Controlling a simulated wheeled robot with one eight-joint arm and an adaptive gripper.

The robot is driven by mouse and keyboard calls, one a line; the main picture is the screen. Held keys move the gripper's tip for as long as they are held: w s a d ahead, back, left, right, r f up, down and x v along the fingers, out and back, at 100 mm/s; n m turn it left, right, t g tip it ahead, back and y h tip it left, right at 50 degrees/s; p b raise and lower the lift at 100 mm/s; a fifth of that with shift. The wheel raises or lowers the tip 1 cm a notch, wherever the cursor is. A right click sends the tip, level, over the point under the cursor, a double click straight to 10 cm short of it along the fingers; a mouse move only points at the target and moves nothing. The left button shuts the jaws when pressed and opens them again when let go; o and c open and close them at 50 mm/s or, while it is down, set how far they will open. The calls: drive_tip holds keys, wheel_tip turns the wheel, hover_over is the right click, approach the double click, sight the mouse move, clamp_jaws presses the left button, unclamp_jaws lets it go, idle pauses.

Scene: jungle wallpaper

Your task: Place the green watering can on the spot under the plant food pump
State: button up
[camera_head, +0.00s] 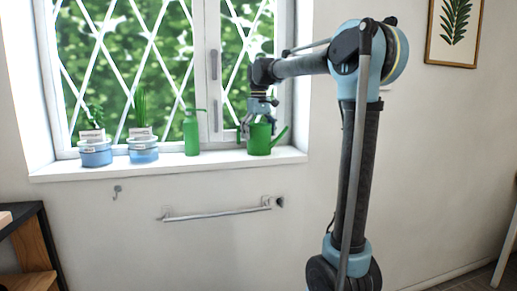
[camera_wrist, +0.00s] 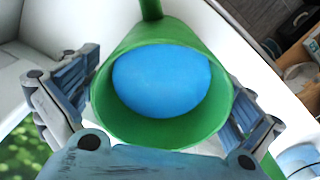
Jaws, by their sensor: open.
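The green watering can (camera_head: 260,140) stands upright on the white window sill, its spout pointing right. In the wrist view I look down into its open green rim (camera_wrist: 150,136), with a blue surface inside. My gripper (camera_head: 259,115) is above and around the can's top. In the wrist view its two fingers (camera_wrist: 160,85) are spread on either side of the can, open, with a gap visible at least on the left. The green plant food pump bottle (camera_head: 191,134) stands on the sill left of the can, its nozzle pointing right. No marked spot under the nozzle can be made out.
Two blue pots (camera_head: 96,155) (camera_head: 143,152) with plants and labels stand further left on the sill (camera_head: 220,160). The latticed window (camera_head: 125,60) is close behind. Bare sill lies between the bottle and can.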

drive_tip(key=shift+f, duration=0.55)
drive_tip(key=c, duration=1.7)
drive_tip(key=shift+r, duration=0.1)
